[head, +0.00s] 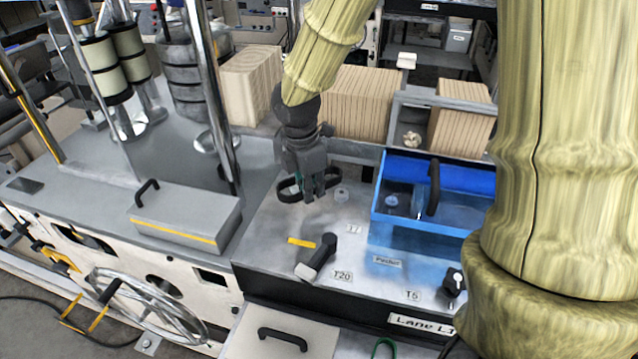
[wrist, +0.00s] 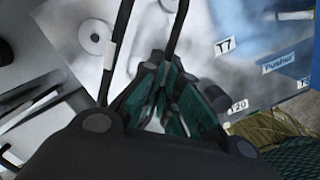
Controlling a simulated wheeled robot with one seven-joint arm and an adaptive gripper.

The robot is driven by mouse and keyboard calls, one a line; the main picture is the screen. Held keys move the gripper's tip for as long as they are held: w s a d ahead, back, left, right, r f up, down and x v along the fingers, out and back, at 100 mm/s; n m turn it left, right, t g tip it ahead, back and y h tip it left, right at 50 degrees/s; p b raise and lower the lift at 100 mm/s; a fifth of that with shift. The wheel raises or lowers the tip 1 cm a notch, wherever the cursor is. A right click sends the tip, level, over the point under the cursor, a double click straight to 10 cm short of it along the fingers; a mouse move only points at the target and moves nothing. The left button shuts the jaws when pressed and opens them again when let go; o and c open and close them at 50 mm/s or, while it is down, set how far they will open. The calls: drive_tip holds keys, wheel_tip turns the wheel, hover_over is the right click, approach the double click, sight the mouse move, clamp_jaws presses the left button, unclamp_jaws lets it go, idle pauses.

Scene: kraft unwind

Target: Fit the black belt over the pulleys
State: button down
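The black belt (head: 288,190) is a loop at my gripper (head: 310,192), above the grey deck in the head view. In the wrist view the belt (wrist: 123,38) runs as two dark strands from my gripper (wrist: 158,62) toward the top edge, with a white mark on one strand. The green-padded fingers are close together at the tips and appear shut on the belt. A pale round part with a dark centre (wrist: 95,38), perhaps a pulley, lies beyond the left strand. In the head view a small pale round part (head: 341,195) sits right of the fingers.
A blue see-through box (head: 405,212) with a black handle stands right of my gripper. A grey lidded box (head: 185,215) is to the left. Wooden blocks (head: 358,100) stand behind.

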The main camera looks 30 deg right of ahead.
sight(323, 201)
drive_tip(key=shift+w+d+r+p, duration=0.1)
drive_tip(key=shift+w+d+p, duration=0.1)
drive_tip(key=shift+d, duration=0.35)
drive_tip(key=shift+w+d+p, duration=0.1)
drive_tip(key=shift+w+d, duration=0.1)
drive_tip(key=shift+d, duration=0.35)
drive_tip(key=shift+w+d+f, duration=0.25)
drive_tip(key=shift+w+d, duration=0.35)
drive_tip(key=shift+d, duration=0.1)
drive_tip(key=shift+d+f+p, duration=0.15)
drive_tip(key=shift+d+p, duration=0.05)
drive_tip(key=shift+p, duration=0.3)
drive_tip(key=shift+w+f+p, duration=0.1)
drive_tip(key=shift+f+p, duration=0.4)
drive_tip(key=shift+f, duration=1.1)
drive_tip(key=shift+f, duration=0.25)
